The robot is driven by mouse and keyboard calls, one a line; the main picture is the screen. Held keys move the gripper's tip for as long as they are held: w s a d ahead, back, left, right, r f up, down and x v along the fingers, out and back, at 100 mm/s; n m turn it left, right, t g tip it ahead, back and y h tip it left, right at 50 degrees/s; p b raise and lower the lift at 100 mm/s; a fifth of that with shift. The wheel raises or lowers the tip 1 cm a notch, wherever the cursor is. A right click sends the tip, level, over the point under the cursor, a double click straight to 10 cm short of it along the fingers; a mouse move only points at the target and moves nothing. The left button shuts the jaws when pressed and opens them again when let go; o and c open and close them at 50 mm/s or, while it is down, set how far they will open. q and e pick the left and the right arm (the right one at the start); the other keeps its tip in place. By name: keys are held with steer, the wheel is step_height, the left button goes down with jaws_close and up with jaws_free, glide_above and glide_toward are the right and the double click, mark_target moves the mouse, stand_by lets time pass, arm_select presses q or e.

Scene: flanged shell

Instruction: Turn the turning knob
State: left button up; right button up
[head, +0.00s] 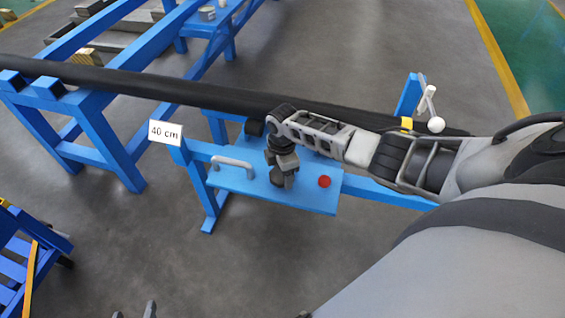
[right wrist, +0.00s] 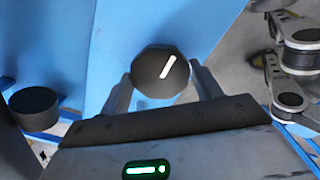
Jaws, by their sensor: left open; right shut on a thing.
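The turning knob (right wrist: 152,82) is dark and round with a white pointer line, set on a blue panel in the right wrist view. The line tilts up to the right. My right gripper (right wrist: 163,90) is shut on the knob, one finger on each side of it. In the head view my right gripper (head: 284,181) points down onto the blue panel (head: 318,198) and hides the knob. My left gripper (head: 134,312) only shows its fingertips at the bottom edge, apart and empty, far from the panel.
The panel also bears a grey handle (head: 232,163) and a red button (head: 324,182). A black cylinder (right wrist: 35,108) is beside the knob. A white-knobbed lever (head: 431,105) stands right. A "40 cm" sign (head: 165,133) and a long black pipe (head: 160,88) are near.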

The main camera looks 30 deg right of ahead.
steer(key=o, duration=1)
steer(key=shift+d, duration=0.1)
step_height(320, 180, up, 16)
steer(key=p, duration=0.2)
steer(key=shift+p, duration=0.4)
steer(key=s+a+f+m+t+y, duration=0.2)
steer(key=s+a+f, duration=0.25)
steer(key=a, duration=0.25)
steer(key=s+a+f+m+t+y, duration=0.1)
steer(key=s+a+f+m+t, duration=0.2)
steer(key=a+f, duration=0.35)
steer(key=s+a+r+m+t, duration=0.2)
steer(key=s+r+m+t, duration=0.3)
steer(key=s+m, duration=0.3)
steer(key=s, duration=0.3)
steer(key=shift+r, duration=0.35)
